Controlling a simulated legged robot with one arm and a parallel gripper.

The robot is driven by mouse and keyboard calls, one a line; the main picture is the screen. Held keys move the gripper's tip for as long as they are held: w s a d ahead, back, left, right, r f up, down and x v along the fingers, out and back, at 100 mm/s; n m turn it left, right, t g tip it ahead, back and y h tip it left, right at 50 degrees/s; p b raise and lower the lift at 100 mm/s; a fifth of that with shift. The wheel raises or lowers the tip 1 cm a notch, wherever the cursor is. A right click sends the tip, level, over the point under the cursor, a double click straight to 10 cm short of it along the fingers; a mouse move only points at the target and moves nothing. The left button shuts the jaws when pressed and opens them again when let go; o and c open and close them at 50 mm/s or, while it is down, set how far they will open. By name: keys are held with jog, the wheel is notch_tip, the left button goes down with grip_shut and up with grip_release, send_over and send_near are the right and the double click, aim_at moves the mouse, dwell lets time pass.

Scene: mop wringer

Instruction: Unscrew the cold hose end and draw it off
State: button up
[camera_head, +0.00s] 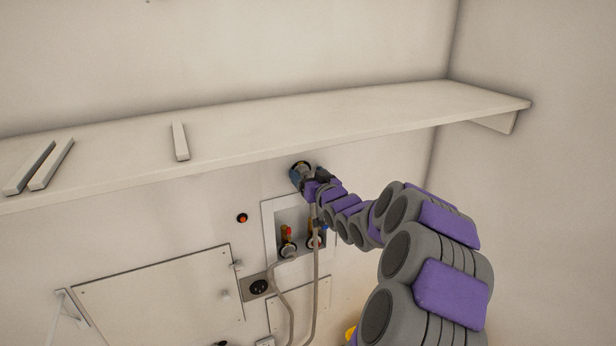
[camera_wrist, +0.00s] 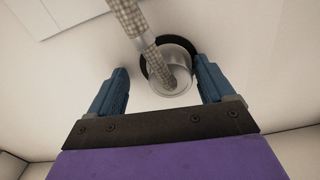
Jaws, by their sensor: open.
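My gripper (camera_head: 303,174) is at the wall just under the shelf, above the recessed valve box. In the wrist view its two blue fingers (camera_wrist: 163,84) stand open, one on each side of a silver round cup (camera_wrist: 181,58) with a black ring behind it. A braided hose (camera_wrist: 128,18) with a silver sleeve runs into the cup; I cannot tell whether it is fixed there. In the head view a grey hose (camera_head: 316,280) rises past the box towards my gripper. The blue valve handle (camera_head: 324,227) shows at the box's right, partly covered by my arm.
The valve box (camera_head: 270,225) also holds a red-handled valve (camera_head: 287,232) with a second hose (camera_head: 279,292) leading down. A white shelf (camera_head: 260,128) runs above. An outlet (camera_head: 259,287), an orange button (camera_head: 242,218) and a wall panel (camera_head: 165,305) are to the left.

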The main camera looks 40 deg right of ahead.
jog(key=shift+w+a+r, duration=0.15)
jog(key=shift+w+a, duration=0.05)
jog(key=shift+a, duration=0.7)
jog(key=c, duration=0.3)
jog(key=shift+c, duration=0.7)
jog(key=shift+s+d, duration=0.15)
jog(key=shift+d, duration=0.35)
jog(key=c, duration=0.5)
jog(key=shift+a, duration=0.15)
jog(key=shift+c, duration=0.9)
jog(key=o, duration=1)
jog(key=shift+s, duration=0.1)
jog(key=shift+c, duration=0.2)
jog(key=shift+s, duration=0.1)
